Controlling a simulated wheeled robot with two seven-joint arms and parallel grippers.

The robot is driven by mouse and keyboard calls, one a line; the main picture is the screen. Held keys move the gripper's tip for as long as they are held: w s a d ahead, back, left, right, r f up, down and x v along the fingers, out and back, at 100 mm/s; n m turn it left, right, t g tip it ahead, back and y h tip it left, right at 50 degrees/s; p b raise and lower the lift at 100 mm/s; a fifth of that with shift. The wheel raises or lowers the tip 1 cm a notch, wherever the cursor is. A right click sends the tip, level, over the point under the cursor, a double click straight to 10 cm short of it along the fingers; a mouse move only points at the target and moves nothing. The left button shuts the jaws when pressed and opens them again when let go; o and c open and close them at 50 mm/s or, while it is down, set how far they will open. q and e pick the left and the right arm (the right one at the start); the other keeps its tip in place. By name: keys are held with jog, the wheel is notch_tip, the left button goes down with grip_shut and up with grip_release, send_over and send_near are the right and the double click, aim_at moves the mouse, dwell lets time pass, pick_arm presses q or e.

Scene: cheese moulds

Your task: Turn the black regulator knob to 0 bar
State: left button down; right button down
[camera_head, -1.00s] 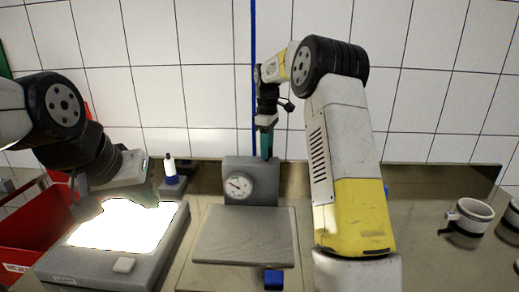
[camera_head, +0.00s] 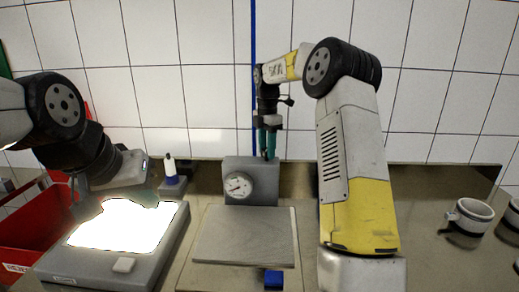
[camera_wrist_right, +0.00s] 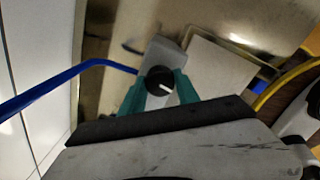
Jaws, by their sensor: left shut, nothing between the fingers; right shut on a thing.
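The black regulator knob (camera_wrist_right: 160,81) with a white pointer line sits between the teal fingers of my right gripper (camera_wrist_right: 160,91) in the right wrist view. The fingers touch it on both sides. In the head view my right gripper (camera_head: 268,147) reaches down onto the top of the grey regulator block (camera_head: 263,167), and the knob is hidden there. The round white gauge (camera_head: 238,186) is on the block's front, its dark needle pointing to the lower left; its numbers are too small to read. My left gripper (camera_head: 148,197) is shut and empty above the bright panel.
A grey plate (camera_head: 245,237) lies before the regulator, with a blue piece (camera_head: 273,279) at its front. A glowing light box (camera_head: 125,228) and red bin (camera_head: 25,235) are at left. A small bottle (camera_head: 170,168) stands behind. White cups (camera_head: 470,216) are at right.

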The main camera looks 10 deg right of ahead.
jog(key=shift+w+n, duration=0.1)
jog(key=shift+n, duration=0.9)
jog(key=c, duration=0.9)
grip_release()
jog(key=shift+r, duration=3.9)
jog(key=shift+r, duration=0.1)
